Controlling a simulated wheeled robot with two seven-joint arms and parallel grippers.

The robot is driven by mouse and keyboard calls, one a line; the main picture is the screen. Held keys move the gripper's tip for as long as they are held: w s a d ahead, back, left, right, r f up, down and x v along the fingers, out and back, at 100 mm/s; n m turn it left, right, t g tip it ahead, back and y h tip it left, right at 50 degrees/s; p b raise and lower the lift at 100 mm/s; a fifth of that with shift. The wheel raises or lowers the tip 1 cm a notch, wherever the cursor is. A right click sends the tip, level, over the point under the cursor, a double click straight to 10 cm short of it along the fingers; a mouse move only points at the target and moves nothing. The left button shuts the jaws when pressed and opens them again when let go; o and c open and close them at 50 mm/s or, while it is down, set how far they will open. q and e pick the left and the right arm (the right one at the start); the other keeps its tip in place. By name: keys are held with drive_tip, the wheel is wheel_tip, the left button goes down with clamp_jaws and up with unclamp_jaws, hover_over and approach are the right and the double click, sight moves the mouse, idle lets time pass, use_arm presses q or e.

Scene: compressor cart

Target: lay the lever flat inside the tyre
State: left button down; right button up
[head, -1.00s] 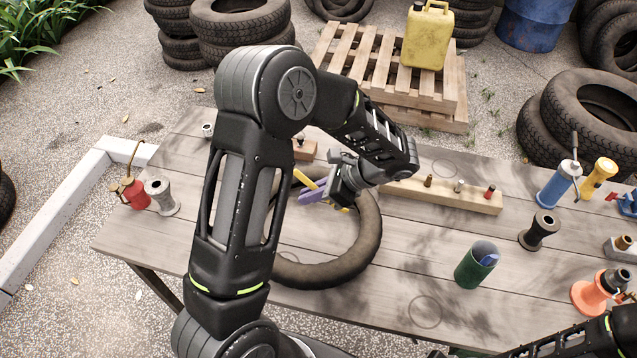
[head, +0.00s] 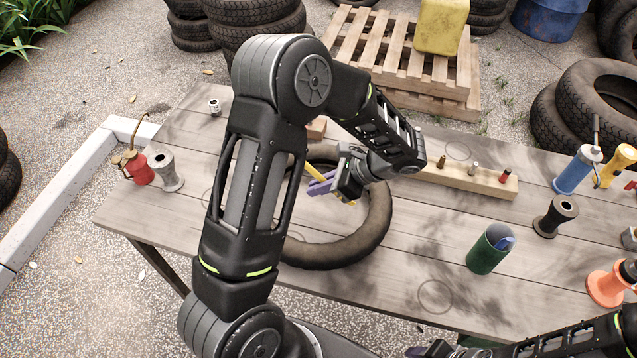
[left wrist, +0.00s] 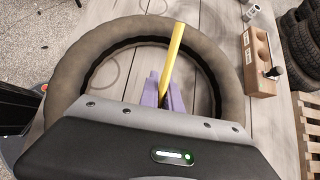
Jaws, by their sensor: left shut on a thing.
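The dark tyre (head: 375,235) lies flat on the wooden table, partly hidden behind my left arm. It also shows in the left wrist view (left wrist: 68,75), its near side hidden by my gripper. My left gripper (head: 322,186) has purple fingers, shut on the yellow lever (head: 312,171). The lever (left wrist: 174,55) points away from the fingers over the tyre's opening in the left wrist view. How high it is above the table is hard to tell. My right gripper (head: 430,351) is barely in view at the bottom edge of the head view; its jaws cannot be made out.
A wooden block with several plugs (head: 465,178) lies right of the tyre. A green cup (head: 489,250), a dark spool (head: 556,217) and an orange-based spool (head: 608,285) stand further right. A red oil can (head: 137,167) and grey spool (head: 166,172) stand left.

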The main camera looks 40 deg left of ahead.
use_arm(q)
drive_tip(key=shift+f+b, duration=0.95)
drive_tip(key=shift+f, duration=0.75)
drive_tip(key=c, duration=1.5)
unclamp_jaws()
drive_tip(key=shift+d+r, duration=0.1)
drive_tip(key=shift+w+d+r, duration=0.15)
drive_tip(key=shift+d+r, duration=0.1)
drive_tip(key=p+v, duration=0.1)
drive_tip(key=v, duration=0.6)
drive_tip(key=shift+a, duration=0.1)
